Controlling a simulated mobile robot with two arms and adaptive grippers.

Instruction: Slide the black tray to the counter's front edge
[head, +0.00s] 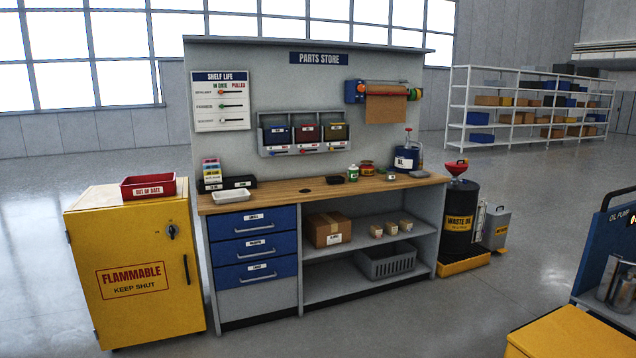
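A low black tray (238,182) with a white label lies at the left rear of the wooden counter (285,191). It is small in the picture, and its contents are hard to make out. A white tray (231,196) sits just in front of it, by the counter's front left edge. Neither of my grippers shows in the head view.
A small labelled rack (211,172) stands left of the black tray. A green-white bottle (353,173), a blue can (406,159) and small items stand further right. A yellow cabinet (133,262) with a red bin (148,187) is at left. Floor in front is clear.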

